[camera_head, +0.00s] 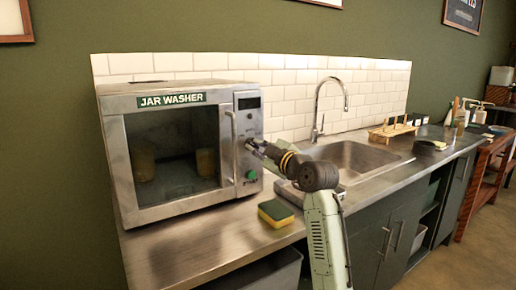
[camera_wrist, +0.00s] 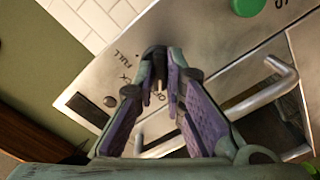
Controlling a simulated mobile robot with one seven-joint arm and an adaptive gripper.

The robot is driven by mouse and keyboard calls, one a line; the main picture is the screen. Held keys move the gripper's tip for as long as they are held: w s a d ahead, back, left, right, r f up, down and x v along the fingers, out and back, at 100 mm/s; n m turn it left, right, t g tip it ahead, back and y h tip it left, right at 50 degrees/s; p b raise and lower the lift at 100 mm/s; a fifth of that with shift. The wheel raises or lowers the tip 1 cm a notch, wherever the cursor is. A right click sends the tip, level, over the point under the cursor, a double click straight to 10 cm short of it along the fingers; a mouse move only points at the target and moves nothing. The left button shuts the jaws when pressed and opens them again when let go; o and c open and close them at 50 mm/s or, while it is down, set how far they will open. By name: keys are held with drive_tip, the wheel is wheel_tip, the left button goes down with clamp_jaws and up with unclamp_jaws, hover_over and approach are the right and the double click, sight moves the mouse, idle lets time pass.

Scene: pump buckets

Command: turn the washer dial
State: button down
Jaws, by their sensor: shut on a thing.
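The jar washer (camera_head: 190,87) is a steel box with a glass door (camera_head: 172,150) and a control panel (camera_head: 247,122) on its right side. My gripper (camera_head: 250,144) reaches the middle of this panel from the right. In the wrist view my gripper (camera_wrist: 160,62) has its fingertips closed around the dial (camera_wrist: 158,86), mostly hidden between the fingers. The printed words QUICK, FULL and OFF show beside the fingertips. The dial's pointing direction cannot be told. Two jar-like shapes show dimly behind the closed door.
A green start button (camera_head: 251,175) lies below the dial, and the door handle (camera_head: 233,148) stands out left of the panel. A green and yellow sponge (camera_head: 276,213) lies on the counter in front. A sink (camera_head: 352,155) with a tap (camera_head: 318,105) is to the right.

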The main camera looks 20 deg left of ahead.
drive_tip(key=m+p, duration=0.1)
drive_tip(key=m, duration=0.4)
drive_tip(key=shift+m+p, duration=0.55)
drive_tip(key=shift+m, duration=1.85)
drive_tip(key=c, duration=1.7)
unclamp_jaws()
drive_tip(key=shift+o, duration=0.2)
drive_tip(key=shift+s+d, duration=0.1)
drive_tip(key=v, duration=1.1)
drive_tip(key=shift+s+d, duration=0.3)
